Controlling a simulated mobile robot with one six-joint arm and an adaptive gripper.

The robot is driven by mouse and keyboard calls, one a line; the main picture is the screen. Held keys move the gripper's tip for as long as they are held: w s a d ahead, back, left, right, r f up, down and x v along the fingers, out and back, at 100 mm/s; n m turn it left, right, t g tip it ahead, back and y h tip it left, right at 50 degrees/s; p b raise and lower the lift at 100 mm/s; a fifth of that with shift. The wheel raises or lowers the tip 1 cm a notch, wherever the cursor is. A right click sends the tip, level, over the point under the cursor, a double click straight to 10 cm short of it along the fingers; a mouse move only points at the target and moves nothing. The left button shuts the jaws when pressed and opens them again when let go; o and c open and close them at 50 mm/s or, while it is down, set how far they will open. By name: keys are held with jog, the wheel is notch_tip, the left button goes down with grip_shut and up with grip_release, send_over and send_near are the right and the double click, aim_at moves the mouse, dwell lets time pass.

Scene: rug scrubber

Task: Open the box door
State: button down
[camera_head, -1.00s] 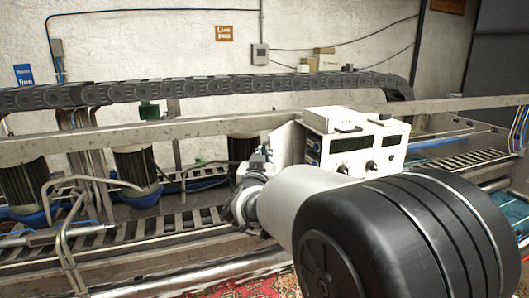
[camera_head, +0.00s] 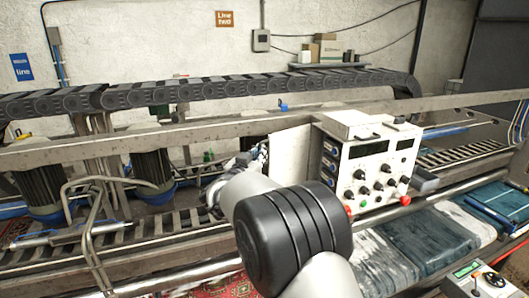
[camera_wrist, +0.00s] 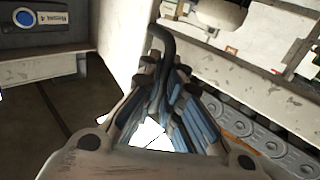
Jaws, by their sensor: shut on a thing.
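The white control box (camera_head: 368,170) stands on the machine frame right of centre in the head view, with a display, knobs and buttons on its front. A pale door panel (camera_head: 290,150) stands out at its left side. In the wrist view, the white door (camera_wrist: 122,35) carries a curved black handle (camera_wrist: 166,40). My gripper (camera_wrist: 165,80) is shut on this handle, with its blue-padded fingers around the lower part. In the head view, my arm hides most of the gripper and the handle.
A black cable chain (camera_head: 200,90) and a metal rail (camera_head: 200,133) run behind the box. Motors (camera_head: 152,175) and bent pipes stand at left. Rollers and a wet rug (camera_head: 430,240) lie at right. A small control panel (camera_head: 485,282) is at lower right.

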jog(key=shift+a, duration=0.15)
jog(key=c, duration=1.8)
grip_release()
jog(key=shift+s+a, duration=0.1)
jog(key=shift+a, duration=0.05)
jog(key=shift+o, duration=0.2)
jog(key=v, duration=1.2)
